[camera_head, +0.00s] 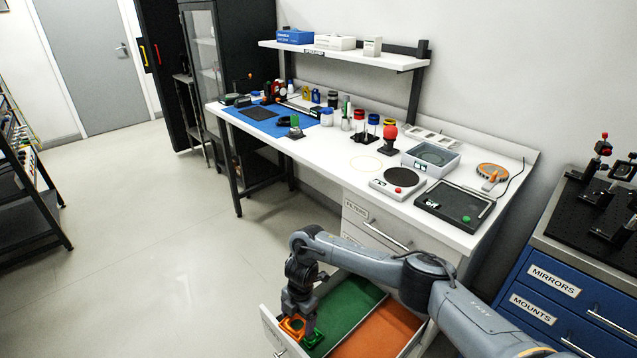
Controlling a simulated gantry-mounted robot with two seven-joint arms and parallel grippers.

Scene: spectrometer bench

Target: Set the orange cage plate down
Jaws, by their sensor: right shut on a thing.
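The orange cage plate (291,327) is a small square orange frame. It is at the jaws of my right gripper (298,316), which is shut on it. My right arm reaches in from the lower right and the gripper points down over the front left part of an open drawer (270,322). A green plate-like piece (314,339) lies in the drawer just right of the orange plate. I cannot tell whether the orange plate touches the drawer floor or hangs above it. My left gripper is not in view.
The drawer has a green section (346,302) on the left and an orange section (382,333) on the right, both largely bare. The white bench (330,158) above carries several instruments. A blue cabinet (560,290) stands at right.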

